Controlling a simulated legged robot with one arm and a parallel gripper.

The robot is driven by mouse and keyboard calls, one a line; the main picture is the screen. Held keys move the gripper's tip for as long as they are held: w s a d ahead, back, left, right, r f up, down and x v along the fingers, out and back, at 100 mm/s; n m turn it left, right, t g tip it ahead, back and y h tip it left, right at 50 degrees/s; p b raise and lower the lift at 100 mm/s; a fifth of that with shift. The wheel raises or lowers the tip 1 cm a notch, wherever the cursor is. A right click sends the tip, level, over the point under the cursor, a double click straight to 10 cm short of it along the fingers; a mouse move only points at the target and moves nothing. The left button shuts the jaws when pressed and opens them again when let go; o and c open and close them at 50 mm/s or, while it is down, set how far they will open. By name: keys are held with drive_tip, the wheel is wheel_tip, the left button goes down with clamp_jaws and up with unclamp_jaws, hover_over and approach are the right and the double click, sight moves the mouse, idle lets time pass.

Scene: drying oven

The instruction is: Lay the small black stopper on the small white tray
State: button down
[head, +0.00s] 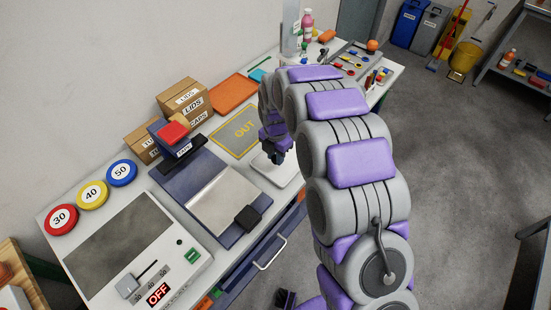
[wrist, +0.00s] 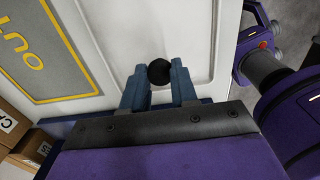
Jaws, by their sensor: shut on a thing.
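My gripper (wrist: 160,85) is shut on the small black stopper (wrist: 159,71), which shows as a dark round end between the blue fingertips in the wrist view. The small white tray (wrist: 193,20) lies beneath and beyond the fingertips. The stopper is too hidden by the fingers to make out there. I cannot tell whether it touches the tray.
The yellow-marked OUT mat (head: 232,146) lies behind the tray. Cardboard boxes (head: 184,98) stand at the wall. The bench's front edge is close to the tray.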

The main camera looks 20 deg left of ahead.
drive_tip(key=shift+a+f, duration=0.1)
drive_tip(key=shift+f, duration=0.8)
drive_tip(key=shift+r, duration=0.1)
drive_tip(key=c, duration=0.9)
unclamp_jaws()
